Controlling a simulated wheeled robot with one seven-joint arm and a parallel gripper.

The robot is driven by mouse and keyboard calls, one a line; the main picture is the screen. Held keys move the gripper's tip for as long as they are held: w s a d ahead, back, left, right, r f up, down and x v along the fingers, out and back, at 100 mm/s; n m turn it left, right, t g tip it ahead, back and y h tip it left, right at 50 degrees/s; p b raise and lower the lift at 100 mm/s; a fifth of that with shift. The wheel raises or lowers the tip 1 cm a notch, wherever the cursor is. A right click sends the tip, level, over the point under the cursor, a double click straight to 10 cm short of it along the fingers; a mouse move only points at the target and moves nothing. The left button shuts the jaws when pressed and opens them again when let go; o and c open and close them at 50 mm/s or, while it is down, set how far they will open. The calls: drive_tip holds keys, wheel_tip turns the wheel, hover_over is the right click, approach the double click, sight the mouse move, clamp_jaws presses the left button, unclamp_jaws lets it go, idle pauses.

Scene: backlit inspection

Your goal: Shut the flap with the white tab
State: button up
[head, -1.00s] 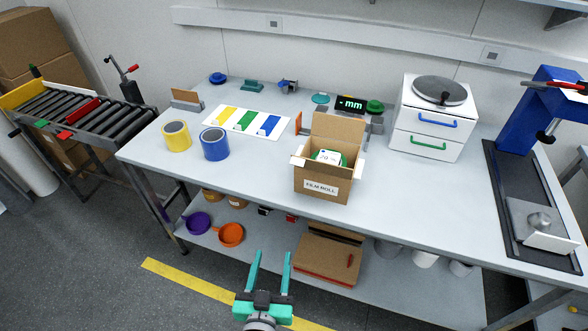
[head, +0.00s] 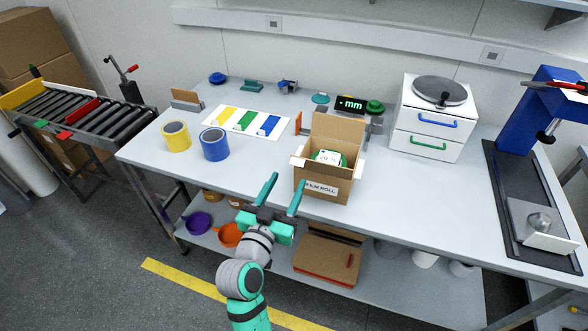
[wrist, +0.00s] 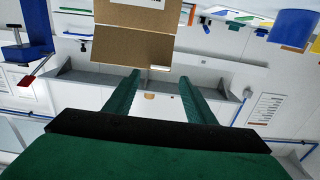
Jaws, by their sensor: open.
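An open cardboard box (head: 316,187) labelled FILM ROLL stands near the front edge of the bench. Its back flap (head: 338,130) stands upright. A white tab (head: 298,162) sticks out at the box's left side, on a flap folded outward. A green item with a white label (head: 329,157) shows inside. My gripper (head: 284,187) is open and empty, in front and left of the box, apart from it.
A blue roll (head: 214,145) and a yellow roll (head: 176,137) stand on the left of the bench (head: 240,168). A colour-striped card (head: 222,116) lies behind them. A white drawer unit (head: 425,145) stands at the right. The bench is clear between the blue roll and the box.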

sight(296, 164)
drive_tip(key=shift+x, duration=3.15)
clamp_jaws()
